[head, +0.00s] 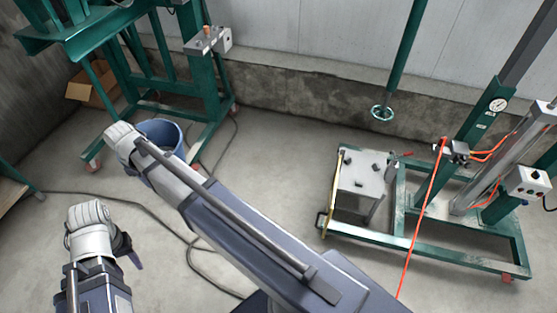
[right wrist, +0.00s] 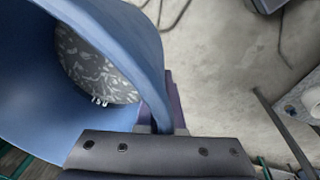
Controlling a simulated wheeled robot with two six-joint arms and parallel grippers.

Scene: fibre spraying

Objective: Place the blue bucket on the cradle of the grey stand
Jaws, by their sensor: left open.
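The blue bucket (head: 163,133) shows at the upper left of the head view, partly behind my right arm's wrist. In the right wrist view the bucket (right wrist: 130,35) fills the left side, with grey-white flecked matter inside. My right gripper (right wrist: 160,120) is shut on its wall near the rim, with a purple finger outside. Those fingers are hidden in the head view. My left gripper (head: 131,254) is open and empty at the lower left. The grey stand (head: 361,184) is right of centre, with small dark blocks on top, apart from the bucket.
A green wheeled frame (head: 210,100) with a grey control box stands behind the bucket. Another green frame (head: 450,255) with a gauge post surrounds the stand's right side. An orange hose (head: 421,220) hangs in front. Dark cables (head: 150,210) lie on the floor. A cardboard box (head: 92,86) sits far left.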

